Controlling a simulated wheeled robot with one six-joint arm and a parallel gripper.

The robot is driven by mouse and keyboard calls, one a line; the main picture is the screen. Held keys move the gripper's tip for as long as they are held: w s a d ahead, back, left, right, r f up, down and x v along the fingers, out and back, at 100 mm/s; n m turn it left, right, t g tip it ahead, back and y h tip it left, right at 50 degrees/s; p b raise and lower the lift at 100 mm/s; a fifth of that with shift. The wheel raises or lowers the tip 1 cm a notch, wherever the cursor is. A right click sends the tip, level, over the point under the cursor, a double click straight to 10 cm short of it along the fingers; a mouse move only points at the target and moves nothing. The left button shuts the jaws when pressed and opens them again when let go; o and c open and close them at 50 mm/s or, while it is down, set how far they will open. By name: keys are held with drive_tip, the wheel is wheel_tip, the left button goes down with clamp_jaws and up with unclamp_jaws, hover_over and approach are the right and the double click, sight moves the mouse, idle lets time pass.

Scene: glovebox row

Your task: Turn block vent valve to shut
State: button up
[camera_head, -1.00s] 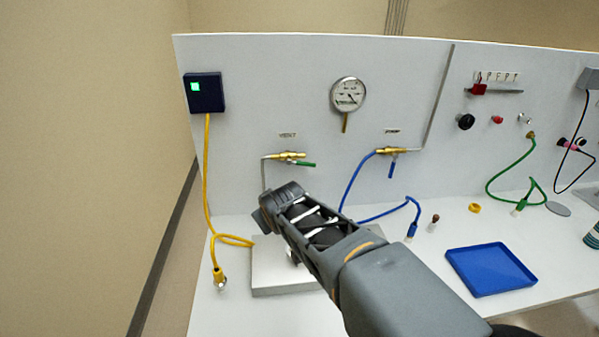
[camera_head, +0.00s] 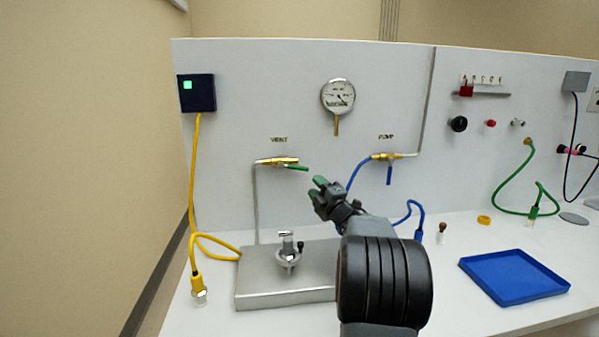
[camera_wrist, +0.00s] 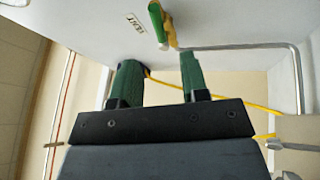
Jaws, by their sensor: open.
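The vent valve (camera_head: 277,161) is a brass body on the white panel under the VENT label, with a metal pipe running down from its left end. Its green lever (camera_head: 297,168) points right and slightly down, nearly in line with the body. My gripper (camera_head: 319,183) is open and empty, just right of and below the lever's tip, apart from it. In the wrist view, the two green fingertips (camera_wrist: 160,72) stand apart, with the green lever (camera_wrist: 157,22) beyond them near the top. The brass body (camera_wrist: 171,32) is partly hidden behind the lever there.
The pump valve (camera_head: 386,157) with a blue lever sits to the right, its blue hose passing behind my arm. A pressure gauge (camera_head: 338,96) is above. A metal block (camera_head: 255,286) with a clamp fitting stands below the vent. A blue tray (camera_head: 513,277) lies right.

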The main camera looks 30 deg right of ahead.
sight(299, 168)
drive_tip(key=p+x, duration=0.2)
drive_tip(key=x, duration=0.8)
drive_tip(key=shift+w+r, duration=0.2)
drive_tip(key=shift+w, duration=0.15)
clamp_jaws()
